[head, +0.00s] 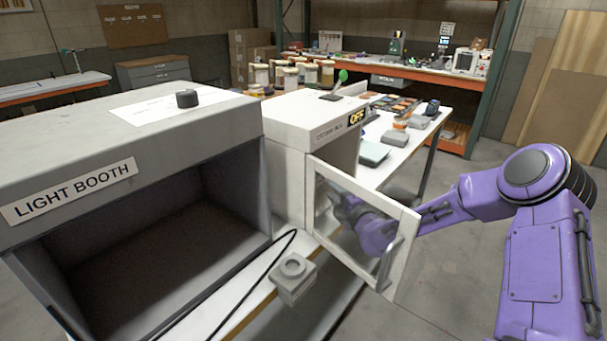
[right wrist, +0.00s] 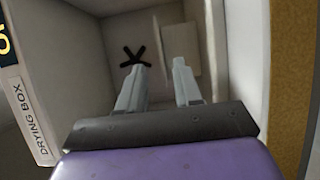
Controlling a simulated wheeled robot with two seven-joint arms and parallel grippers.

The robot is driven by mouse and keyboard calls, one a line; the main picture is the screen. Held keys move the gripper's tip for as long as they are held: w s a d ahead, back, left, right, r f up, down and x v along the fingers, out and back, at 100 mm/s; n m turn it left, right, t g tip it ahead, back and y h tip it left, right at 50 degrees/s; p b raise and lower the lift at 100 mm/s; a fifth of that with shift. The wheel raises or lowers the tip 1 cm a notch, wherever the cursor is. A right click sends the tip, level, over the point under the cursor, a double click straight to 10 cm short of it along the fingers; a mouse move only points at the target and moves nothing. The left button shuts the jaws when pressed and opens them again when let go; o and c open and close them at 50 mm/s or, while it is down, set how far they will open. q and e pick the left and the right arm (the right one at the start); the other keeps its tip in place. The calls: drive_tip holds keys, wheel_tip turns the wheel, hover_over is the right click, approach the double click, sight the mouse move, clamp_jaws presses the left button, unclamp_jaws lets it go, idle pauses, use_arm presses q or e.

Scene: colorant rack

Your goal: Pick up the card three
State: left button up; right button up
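My right gripper (right wrist: 158,68) is open, its two fingers apart with nothing between them, and it points into the drying box (right wrist: 35,125). In the head view its purple wrist shows through the clear pane of the open box door (head: 404,247); its fingertips are hard to make out there. A pale flat rectangle (right wrist: 181,45) stands against the box's inner back wall, just beyond the right fingertip. It may be a card, but no number can be read on it. A black X-shaped mark (right wrist: 133,57) lies to its left, beyond the left finger. My left gripper is not in view.
The grey light booth (head: 150,230) stands left of the drying box (head: 290,130), which has an "OFF" display. A small grey device (head: 292,277) and a black cable sit in front. The box walls are close around my right fingers. Jars and trays crowd the table behind.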

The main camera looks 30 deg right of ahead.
drive_tip(key=w, duration=0.5)
drive_tip(key=shift+w+d+f+p, duration=0.1)
drive_tip(key=shift+w+d+p, duration=0.1)
drive_tip(key=shift+p, duration=0.1)
clamp_jaws()
drive_tip(key=shift+s, duration=0.1)
